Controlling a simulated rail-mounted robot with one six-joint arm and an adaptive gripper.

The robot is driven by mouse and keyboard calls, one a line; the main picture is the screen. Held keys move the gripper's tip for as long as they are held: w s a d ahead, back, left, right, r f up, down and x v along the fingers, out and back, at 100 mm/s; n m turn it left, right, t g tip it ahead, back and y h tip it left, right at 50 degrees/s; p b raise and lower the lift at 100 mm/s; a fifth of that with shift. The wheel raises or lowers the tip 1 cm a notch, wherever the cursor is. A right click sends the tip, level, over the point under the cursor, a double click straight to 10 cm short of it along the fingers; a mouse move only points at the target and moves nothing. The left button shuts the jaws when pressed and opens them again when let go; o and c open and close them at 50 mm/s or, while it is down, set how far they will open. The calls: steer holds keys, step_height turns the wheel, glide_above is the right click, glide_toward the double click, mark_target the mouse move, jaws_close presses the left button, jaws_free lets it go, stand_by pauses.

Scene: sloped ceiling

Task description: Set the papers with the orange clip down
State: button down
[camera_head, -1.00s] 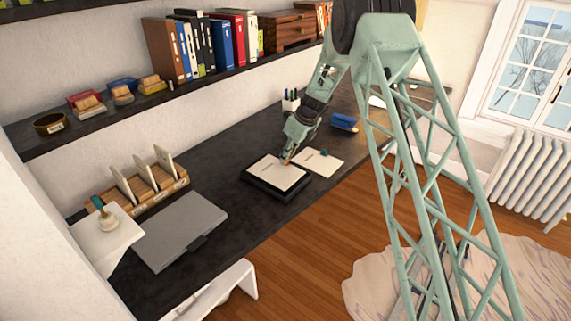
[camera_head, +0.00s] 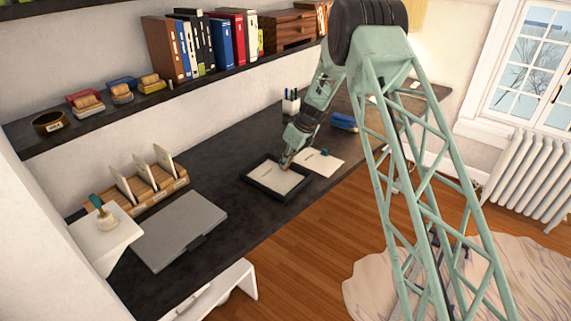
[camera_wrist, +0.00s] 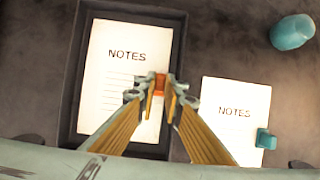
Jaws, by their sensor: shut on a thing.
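The papers with the orange clip (camera_head: 275,178), headed NOTES, lie flat within the rim of a black tray (camera_head: 262,191) on the dark desk. They also show in the wrist view (camera_wrist: 112,70), with the tray's rim around them. My gripper (camera_head: 288,167) is shut on the orange clip at the papers' right edge. In the wrist view my fingertips (camera_wrist: 160,86) meet over the clip and hide part of it. Whether the sheets touch the tray floor is hard to tell. A second set of papers with a teal clip (camera_head: 319,162) lies on the desk just right of the tray.
A grey closed laptop (camera_head: 180,230) and a wooden sorter (camera_head: 150,192) stand to the left. A pen cup (camera_head: 291,104) and a blue object (camera_head: 344,121) stand behind. A teal rounded object (camera_wrist: 292,32) is near in the wrist view. Desk between laptop and tray is clear.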

steer(key=c, duration=3)
jaws_free()
steer(key=shift+f, duration=0.1)
steer(key=shift+p+v, duration=0.75)
steer(key=shift+v, duration=5.35)
